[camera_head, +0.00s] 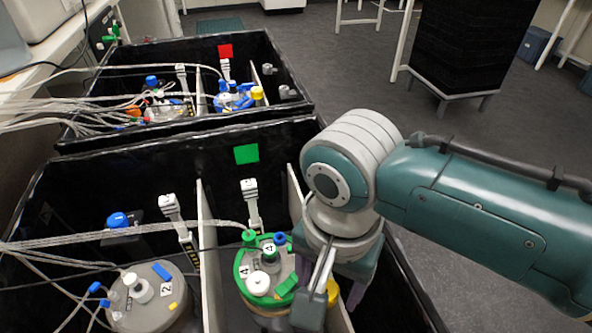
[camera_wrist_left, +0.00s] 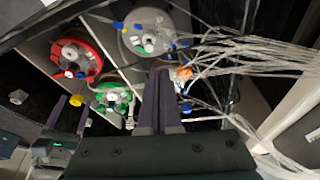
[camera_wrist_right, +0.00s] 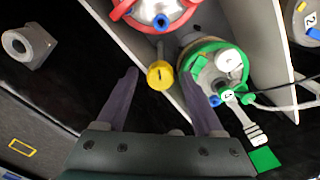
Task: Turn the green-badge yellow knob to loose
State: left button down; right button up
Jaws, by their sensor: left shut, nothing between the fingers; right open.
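The yellow knob (camera_wrist_right: 160,75) sits between the spread fingertips of my right gripper (camera_wrist_right: 160,88) in the right wrist view, with a gap on each side. In the head view the knob (camera_head: 332,291) shows partly behind the right gripper (camera_head: 318,285), beside the green-ringed vessel (camera_head: 243,268). The green badge (camera_head: 246,153) is on the black box wall behind that vessel; it also shows in the right wrist view (camera_wrist_right: 265,160). My left gripper (camera_wrist_left: 168,85) is shut and empty in the left wrist view, and is outside the head view.
A red-ringed vessel (camera_wrist_right: 160,14) stands close to the knob in the right wrist view. White dividers (camera_head: 208,260) separate the vessels. A grey-lidded vessel (camera_head: 150,297) and loose tubes (camera_head: 110,232) lie to the left. A red-badged box (camera_head: 225,51) stands behind.

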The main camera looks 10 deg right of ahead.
grip_shut()
dwell(0.6)
